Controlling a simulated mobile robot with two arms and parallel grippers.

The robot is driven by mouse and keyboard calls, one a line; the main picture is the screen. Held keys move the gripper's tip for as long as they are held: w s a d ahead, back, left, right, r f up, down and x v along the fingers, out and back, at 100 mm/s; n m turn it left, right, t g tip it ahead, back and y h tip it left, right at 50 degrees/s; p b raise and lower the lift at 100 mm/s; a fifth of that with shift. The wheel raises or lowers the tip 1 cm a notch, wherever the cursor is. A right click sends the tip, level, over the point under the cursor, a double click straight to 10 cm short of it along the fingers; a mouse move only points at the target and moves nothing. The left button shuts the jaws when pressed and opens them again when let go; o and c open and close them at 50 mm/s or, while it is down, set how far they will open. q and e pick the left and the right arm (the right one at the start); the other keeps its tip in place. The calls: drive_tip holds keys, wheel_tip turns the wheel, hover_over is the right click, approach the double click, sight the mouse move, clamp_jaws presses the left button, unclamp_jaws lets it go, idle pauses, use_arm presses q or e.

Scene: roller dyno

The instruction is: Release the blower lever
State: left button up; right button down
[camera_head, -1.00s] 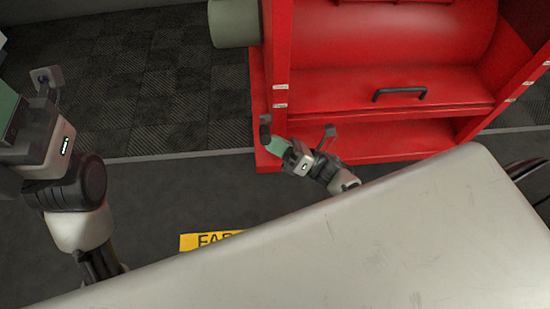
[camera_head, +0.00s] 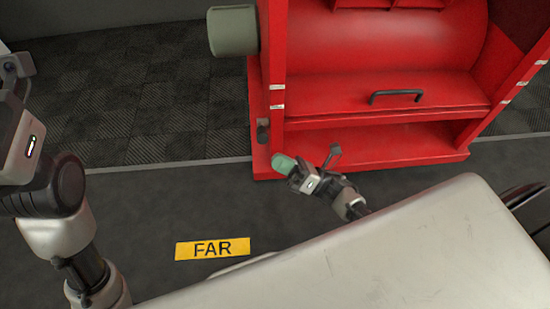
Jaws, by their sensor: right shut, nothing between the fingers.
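A small dark lever-like part (camera_head: 263,131), which I take to be the blower lever, sits low on the left post of the red machine (camera_head: 400,93). My right gripper (camera_head: 281,162) has pale green fingertips and is shut and empty. It is just below and to the right of the dark part, with a small gap between them in the picture. My left arm stands at the left edge, and its fingers are outside the picture.
A grey-green cylinder (camera_head: 233,31) sticks out from the machine's upper left. A black handle (camera_head: 396,96) is on its red front panel. A yellow FAR label (camera_head: 212,249) lies on the dark floor. A large pale surface (camera_head: 400,250) fills the lower right.

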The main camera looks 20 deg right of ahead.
drive_tip(key=p+v, duration=0.1)
drive_tip(key=v, duration=0.7)
drive_tip(key=shift+s+d, duration=0.2)
drive_tip(key=shift+d, duration=0.15)
